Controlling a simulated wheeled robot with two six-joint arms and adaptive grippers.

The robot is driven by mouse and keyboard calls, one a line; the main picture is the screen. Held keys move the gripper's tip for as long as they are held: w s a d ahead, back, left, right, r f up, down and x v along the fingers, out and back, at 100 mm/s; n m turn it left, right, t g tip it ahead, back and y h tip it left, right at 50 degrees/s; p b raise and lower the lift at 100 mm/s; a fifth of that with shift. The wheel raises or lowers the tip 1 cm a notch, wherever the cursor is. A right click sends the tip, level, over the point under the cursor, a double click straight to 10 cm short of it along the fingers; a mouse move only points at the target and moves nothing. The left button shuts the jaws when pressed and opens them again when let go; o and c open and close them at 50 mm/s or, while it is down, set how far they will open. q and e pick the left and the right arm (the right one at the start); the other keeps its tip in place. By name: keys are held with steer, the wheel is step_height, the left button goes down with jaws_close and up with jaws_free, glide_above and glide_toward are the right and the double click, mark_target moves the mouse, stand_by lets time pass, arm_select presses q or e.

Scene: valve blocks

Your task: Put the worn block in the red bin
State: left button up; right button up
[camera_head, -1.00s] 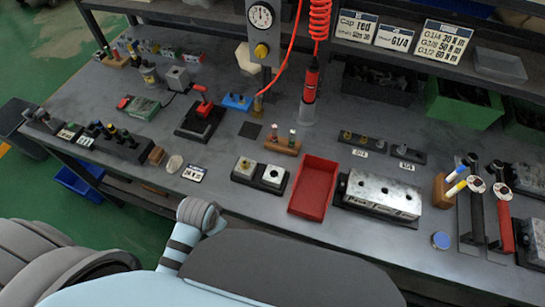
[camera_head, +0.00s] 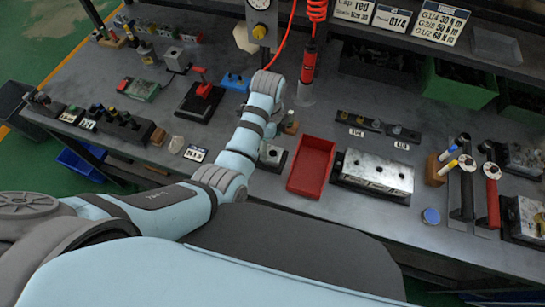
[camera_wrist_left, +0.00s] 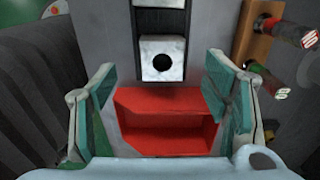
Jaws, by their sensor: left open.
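A pale block with a dark round hole (camera_wrist_left: 162,57) sits in a dark holder in the left wrist view. In the head view it shows partly past my arm (camera_head: 270,154). A second pale block (camera_wrist_left: 160,4) is cut by the top edge of the wrist view. I cannot tell which is worn. The red bin (camera_head: 312,164) looks empty, just right of the blocks; in the wrist view the red bin (camera_wrist_left: 165,137) lies low between the fingers. My left gripper (camera_wrist_left: 158,68) is open and empty above them; my forearm mostly hides it in the head view. My right gripper is out of view.
A long metal valve block (camera_head: 375,172) stands right of the bin. A wooden rack (camera_wrist_left: 256,40) with plugs is close to the right finger. A red-handled fixture (camera_head: 203,95) and a dark row of sockets (camera_head: 128,128) lie left.

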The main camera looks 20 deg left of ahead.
mark_target(269, 152)
arm_select(q)
step_height(269, 152, down, 6)
steer(key=shift+w+r+b, duration=0.1)
steer(key=shift+w+b, duration=0.05)
steer(key=shift+b, duration=0.45)
steer(key=shift+r, duration=0.1)
jaws_close()
